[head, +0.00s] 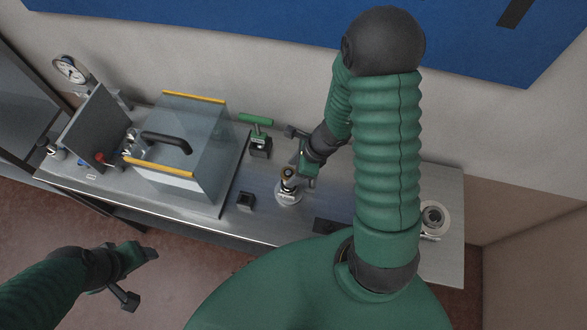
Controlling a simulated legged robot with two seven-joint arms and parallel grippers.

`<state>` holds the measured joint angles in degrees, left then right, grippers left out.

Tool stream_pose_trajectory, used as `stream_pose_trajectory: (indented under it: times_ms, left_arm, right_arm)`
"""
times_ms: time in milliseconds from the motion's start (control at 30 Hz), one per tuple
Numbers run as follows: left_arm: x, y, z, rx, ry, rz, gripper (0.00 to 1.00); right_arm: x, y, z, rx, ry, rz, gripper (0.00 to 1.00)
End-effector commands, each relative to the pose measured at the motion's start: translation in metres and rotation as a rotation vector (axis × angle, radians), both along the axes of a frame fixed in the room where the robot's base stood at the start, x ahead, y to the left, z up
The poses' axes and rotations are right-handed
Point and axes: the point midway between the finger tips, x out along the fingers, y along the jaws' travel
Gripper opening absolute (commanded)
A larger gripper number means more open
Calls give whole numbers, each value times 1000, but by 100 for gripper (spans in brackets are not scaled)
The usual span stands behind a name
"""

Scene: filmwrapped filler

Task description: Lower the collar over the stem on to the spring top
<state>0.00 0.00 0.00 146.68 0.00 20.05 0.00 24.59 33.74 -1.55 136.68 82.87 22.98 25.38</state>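My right gripper (298,171) reaches down to a small upright assembly on the steel bench. The assembly has a pale round base (289,196) and a dark, orange-brown top (288,174). The gripper's tip is right beside this top; whether it touches or holds anything is too small to tell. I cannot separate collar, stem and spring from one another here. My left gripper (148,253) is over the floor in front of the bench, far from the assembly, with nothing visible in it; its finger gap is not clear.
A clear-sided box with yellow edges and a black handle (172,143) stands left of the assembly. A green-handled clamp (258,135) is behind, a small dark block (246,201) in front-left. A white ring-shaped part (434,218) sits at the right, partly behind my arm.

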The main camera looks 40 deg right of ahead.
Motion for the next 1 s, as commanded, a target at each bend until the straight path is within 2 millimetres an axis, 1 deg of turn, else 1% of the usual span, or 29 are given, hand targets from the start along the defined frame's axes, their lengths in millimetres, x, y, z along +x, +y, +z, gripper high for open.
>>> stream_pose_trajectory:
  times_ms: [333, 467, 567, 800, 900, 1000]
  left_arm:
    - [0, 0, 1, 0, 0, 0, 65]
    - [0, 0, 7, 0, 0, 0, 65]
    - [0, 0, 17, 0, 0, 0, 65]
    - [0, 0, 39, 0, 0, 0, 65]
    - [0, 0, 44, 0, 0, 0, 65]
    - [0, 0, 47, 0, 0, 0, 65]
  right_arm:
    - [0, 0, 1, 0, 0, 0, 65]
    - [-2, -4, 15, -1, -3, 0, 65]
    - [-8, -11, 38, -3, -3, -1, 65]
    - [-26, -32, 104, -3, -6, 0, 65]
    - [-32, -40, 126, -3, -4, -1, 65]
    - [-37, -45, 142, -1, -3, -1, 65]
